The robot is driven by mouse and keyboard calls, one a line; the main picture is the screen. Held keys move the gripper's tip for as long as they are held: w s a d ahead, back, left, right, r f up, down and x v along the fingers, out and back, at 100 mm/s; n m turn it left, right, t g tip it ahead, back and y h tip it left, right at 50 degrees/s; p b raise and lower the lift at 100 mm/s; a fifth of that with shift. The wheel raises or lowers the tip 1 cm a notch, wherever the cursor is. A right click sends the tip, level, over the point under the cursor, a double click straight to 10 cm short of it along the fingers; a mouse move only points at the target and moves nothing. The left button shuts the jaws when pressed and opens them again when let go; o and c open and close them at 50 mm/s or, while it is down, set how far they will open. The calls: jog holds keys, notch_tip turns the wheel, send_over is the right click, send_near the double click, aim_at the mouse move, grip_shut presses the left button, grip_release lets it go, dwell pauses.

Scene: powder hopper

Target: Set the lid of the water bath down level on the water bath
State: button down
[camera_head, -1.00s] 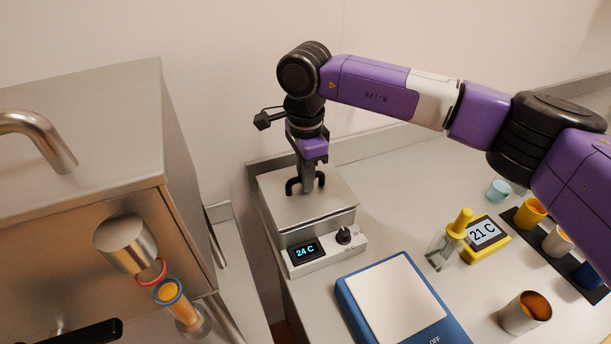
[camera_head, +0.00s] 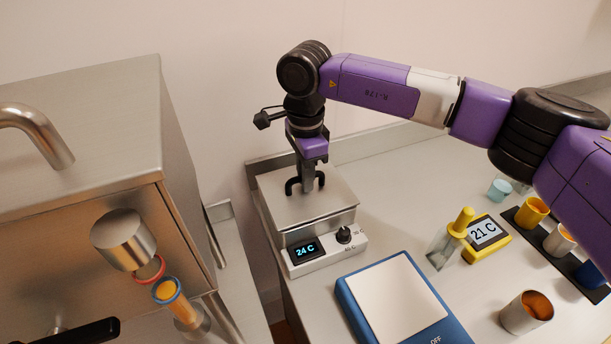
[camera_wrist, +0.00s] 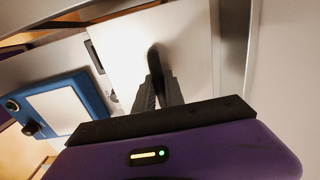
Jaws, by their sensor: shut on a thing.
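The water bath (camera_head: 328,251) stands at the back left of the bench, with a 24 C display and a black knob on its front. Its flat metal lid (camera_head: 328,203) lies over its top and looks about level; I cannot tell whether a small gap remains beneath it. My gripper (camera_head: 306,186) points straight down and is shut on the lid's black handle. In the wrist view the fingers (camera_wrist: 158,85) meet at the dark handle (camera_wrist: 154,58) above the pale lid (camera_wrist: 185,45). The fingers hide part of the handle.
A blue scale (camera_head: 395,300) stands in front of the bath. A yellow 21 C thermometer (camera_head: 486,236), a steel cup (camera_head: 526,312) and a dark rack of coloured cups (camera_head: 560,245) are to the right. A large steel hopper cabinet (camera_head: 90,150) stands close on the left.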

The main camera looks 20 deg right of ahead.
jog(key=shift+f, duration=0.3)
jog(key=c, duration=1.3)
grip_release()
jog(key=shift+c, duration=0.2)
jog(key=shift+r+b, duration=1.05)
jog(key=shift+r, duration=2.85)
